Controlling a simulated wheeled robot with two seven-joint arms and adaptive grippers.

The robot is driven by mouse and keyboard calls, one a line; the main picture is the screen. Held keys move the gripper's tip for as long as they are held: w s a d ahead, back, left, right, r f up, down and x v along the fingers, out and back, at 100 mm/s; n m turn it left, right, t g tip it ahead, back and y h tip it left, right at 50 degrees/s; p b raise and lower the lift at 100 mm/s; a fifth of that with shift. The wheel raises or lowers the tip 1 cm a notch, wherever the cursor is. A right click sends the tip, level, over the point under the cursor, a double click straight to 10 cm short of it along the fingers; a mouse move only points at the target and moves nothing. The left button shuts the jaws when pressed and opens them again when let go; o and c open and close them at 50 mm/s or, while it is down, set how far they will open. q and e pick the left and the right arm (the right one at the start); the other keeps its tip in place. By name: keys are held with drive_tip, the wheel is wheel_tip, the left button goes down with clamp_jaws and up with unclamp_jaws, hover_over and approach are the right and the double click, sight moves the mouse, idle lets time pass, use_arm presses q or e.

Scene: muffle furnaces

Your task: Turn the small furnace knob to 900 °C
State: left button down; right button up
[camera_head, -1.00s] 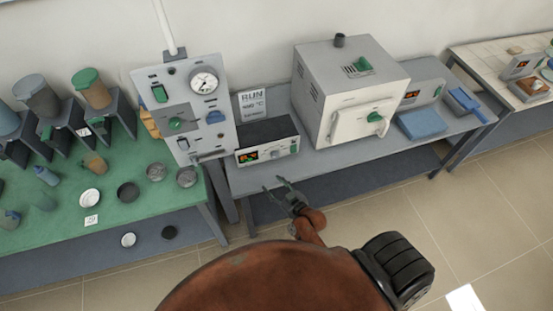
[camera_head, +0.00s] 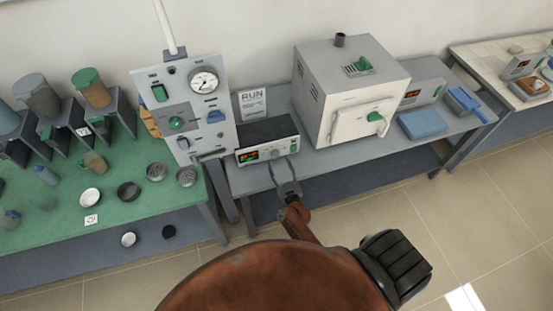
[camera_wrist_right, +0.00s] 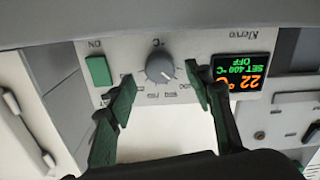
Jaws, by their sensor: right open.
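The small furnace's control box (camera_head: 268,145) stands at the front edge of the grey bench, with a lit display at its left. Its grey round knob (camera_wrist_right: 159,68) shows in the right wrist view, with a scale around it. The display (camera_wrist_right: 243,75) there reads SET 400 °C, OFF, with orange digits 22. My right gripper (camera_head: 283,166) is open in front of the box. In the right wrist view its green-padded fingertips (camera_wrist_right: 161,88) are on either side of the knob, apart from it. My left gripper is not in view.
A larger white furnace (camera_head: 348,90) with a green knob stands to the right of the box. A grey gauge panel (camera_head: 190,110) stands to the left. A green ON button (camera_wrist_right: 98,71) is close to one fingertip. A sign (camera_head: 252,103) hangs behind the box.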

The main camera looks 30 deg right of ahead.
sight(276, 157)
drive_tip(key=shift+x, duration=1.75)
drive_tip(key=shift+c, duration=0.7)
drive_tip(key=c, duration=1)
